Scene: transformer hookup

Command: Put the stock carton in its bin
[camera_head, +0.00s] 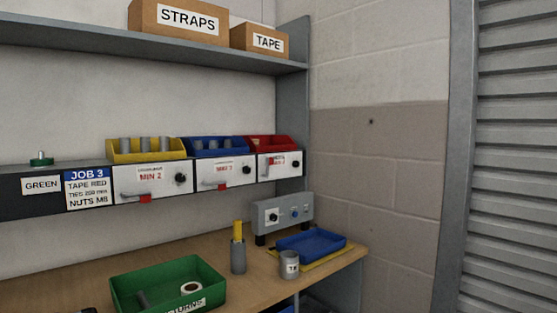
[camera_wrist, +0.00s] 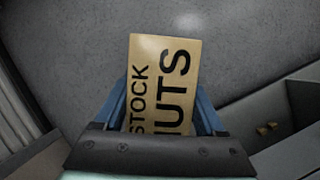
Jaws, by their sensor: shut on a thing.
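The stock carton (camera_wrist: 168,65), tan with black "STOCK" and "NUTS" lettering, stands out in the wrist view. My gripper (camera_wrist: 162,100) is shut on it, with a blue finger along each side. Neither shows in the head view. There, a yellow bin (camera_head: 120,155), a blue bin (camera_head: 190,153) and a red bin (camera_head: 271,146) stand in a row on the lower shelf. The yellow and blue bins hold several grey cylinders. The red bin's inside is hard to see. I cannot tell which bin is the carton's.
A green tray (camera_head: 123,297) stands on the workbench (camera_head: 210,253), with a grey cup (camera_head: 289,266), a yellow-topped cylinder (camera_head: 238,252) and a blue tray (camera_head: 312,243) to its right. Cartons marked STRAPS (camera_head: 150,18) and TAPE (camera_head: 245,38) sit on the upper shelf (camera_head: 100,39).

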